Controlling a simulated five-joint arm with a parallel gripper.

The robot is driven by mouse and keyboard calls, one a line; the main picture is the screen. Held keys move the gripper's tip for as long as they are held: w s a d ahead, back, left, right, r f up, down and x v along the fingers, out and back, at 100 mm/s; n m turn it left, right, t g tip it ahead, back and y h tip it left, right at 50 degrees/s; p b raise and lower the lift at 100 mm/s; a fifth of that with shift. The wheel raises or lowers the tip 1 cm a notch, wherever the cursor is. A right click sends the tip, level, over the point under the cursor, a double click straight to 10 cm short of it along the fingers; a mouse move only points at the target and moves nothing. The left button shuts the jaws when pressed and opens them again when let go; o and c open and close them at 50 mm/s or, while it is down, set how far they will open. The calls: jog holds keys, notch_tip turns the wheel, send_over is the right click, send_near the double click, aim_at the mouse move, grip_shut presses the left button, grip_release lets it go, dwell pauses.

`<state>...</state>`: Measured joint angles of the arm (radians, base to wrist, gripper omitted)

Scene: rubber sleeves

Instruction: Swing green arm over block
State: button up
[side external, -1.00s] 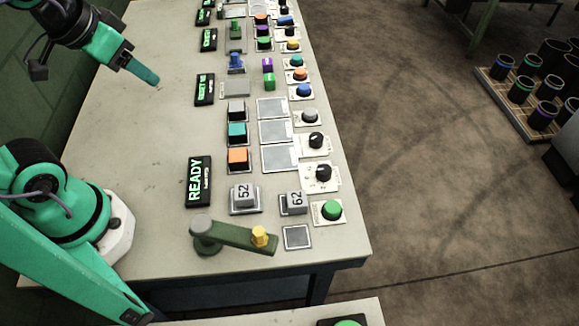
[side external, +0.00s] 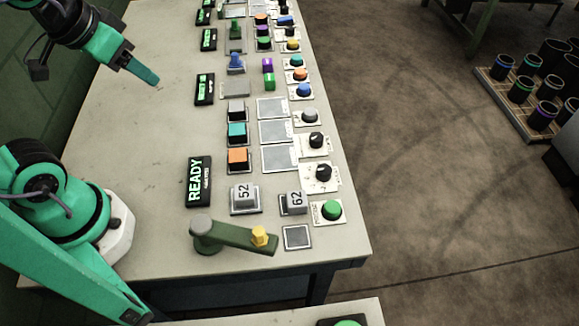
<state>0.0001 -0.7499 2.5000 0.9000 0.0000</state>
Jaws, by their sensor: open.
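The dark green arm (side external: 232,236) lies low over the near end of the table. It has a round pivot (side external: 203,236) at its left end and a yellow knob (side external: 260,237) near its right end. Grey blocks marked 52 (side external: 245,196) and 62 (side external: 296,202) sit on plates behind it, clear of the arm. I cannot tell which block is meant. My gripper (side external: 145,75) is at the upper left, above the table, far from the green arm and empty. It is open, though its two fingers are hard to tell apart here.
A READY sign (side external: 199,181) stands left of block 52. A green button (side external: 332,210) and a bare square plate (side external: 298,237) are at the right edge. Orange, teal and grey blocks, dials and buttons fill the strip behind. The table's left part (side external: 150,150) is clear.

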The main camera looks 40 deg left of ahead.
jog(key=c, duration=0.4)
jog(key=n+g, duration=0.5)
jog(key=n, duration=0.3)
send_over(259, 230)
jog(key=f, duration=0.9)
jog(key=shift+w+a, duration=0.2)
jog(key=shift+a, duration=0.1)
jog(key=shift+s+d+f+n+g, duration=0.15)
jog(key=shift+s+d+n+g, duration=0.15)
jog(key=shift+f, duration=0.15)
jog(key=shift+f, duration=3.75)
